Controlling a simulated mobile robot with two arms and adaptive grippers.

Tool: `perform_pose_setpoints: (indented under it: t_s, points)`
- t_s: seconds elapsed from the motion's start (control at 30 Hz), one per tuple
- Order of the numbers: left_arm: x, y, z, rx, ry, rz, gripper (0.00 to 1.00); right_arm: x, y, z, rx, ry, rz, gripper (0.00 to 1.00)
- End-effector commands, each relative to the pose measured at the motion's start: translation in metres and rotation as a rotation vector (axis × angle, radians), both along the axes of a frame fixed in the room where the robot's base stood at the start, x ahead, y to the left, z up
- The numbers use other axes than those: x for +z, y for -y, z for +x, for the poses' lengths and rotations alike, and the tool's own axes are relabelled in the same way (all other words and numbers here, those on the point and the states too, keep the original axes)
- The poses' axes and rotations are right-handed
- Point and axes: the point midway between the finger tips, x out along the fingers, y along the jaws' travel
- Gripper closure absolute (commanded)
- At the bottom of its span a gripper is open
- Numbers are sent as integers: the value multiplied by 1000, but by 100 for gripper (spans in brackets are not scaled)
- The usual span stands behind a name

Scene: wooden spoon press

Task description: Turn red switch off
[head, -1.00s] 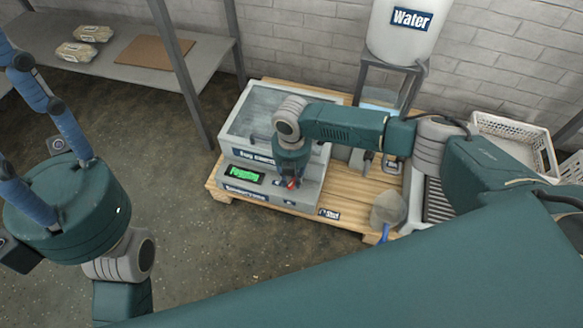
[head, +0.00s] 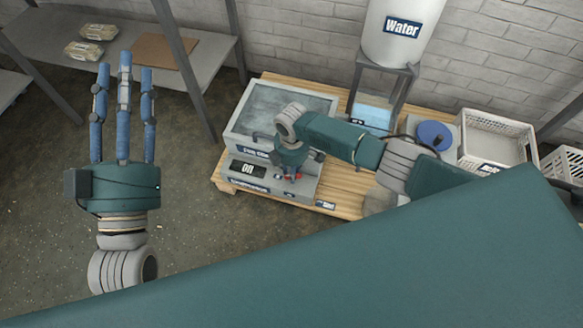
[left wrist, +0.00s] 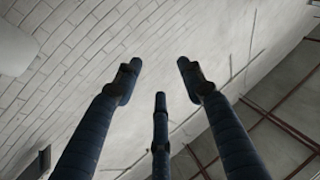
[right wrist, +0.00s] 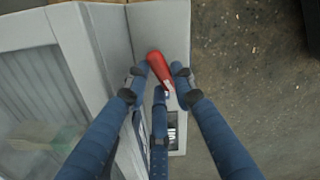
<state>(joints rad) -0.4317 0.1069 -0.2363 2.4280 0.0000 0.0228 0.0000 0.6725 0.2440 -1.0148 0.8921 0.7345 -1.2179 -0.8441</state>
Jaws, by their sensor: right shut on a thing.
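The red switch (right wrist: 160,68) sits on the front panel of the grey press machine; its red tip (head: 291,176) also shows in the head view. My right gripper (right wrist: 160,78) has its fingers closed around the switch in the right wrist view. In the head view the right gripper is mostly hidden by its own wrist.
The machine (head: 240,188) stands on a wooden pallet (head: 345,190). A white water tank (head: 395,35) on a stand is behind it. A white crate (head: 497,128) is at the right. A grey shelf (head: 50,48) with packages is at the back left.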

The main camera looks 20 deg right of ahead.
Motion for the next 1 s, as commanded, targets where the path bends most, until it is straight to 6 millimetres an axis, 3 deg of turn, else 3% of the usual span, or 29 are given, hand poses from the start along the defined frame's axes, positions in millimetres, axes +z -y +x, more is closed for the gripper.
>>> perform_pose_setpoints:
  t_s: [0.2, 0.5, 0.7, 1.0]
  points:
    - [-62, -4, 17, 18, -289, 79, 60, 2, 0, -3, -185, -8, 1, 100]
    - [-120, -12, 15, 31, -531, 141, 60, 1, 1, -1, -359, -5, 0, 100]
    - [-138, -15, 11, 36, -605, 160, 60, 0, 2, -1, -414, -5, -1, 100]
    - [-145, -16, 9, 38, -631, 166, 60, -1, 2, -1, -435, -5, 0, 100]
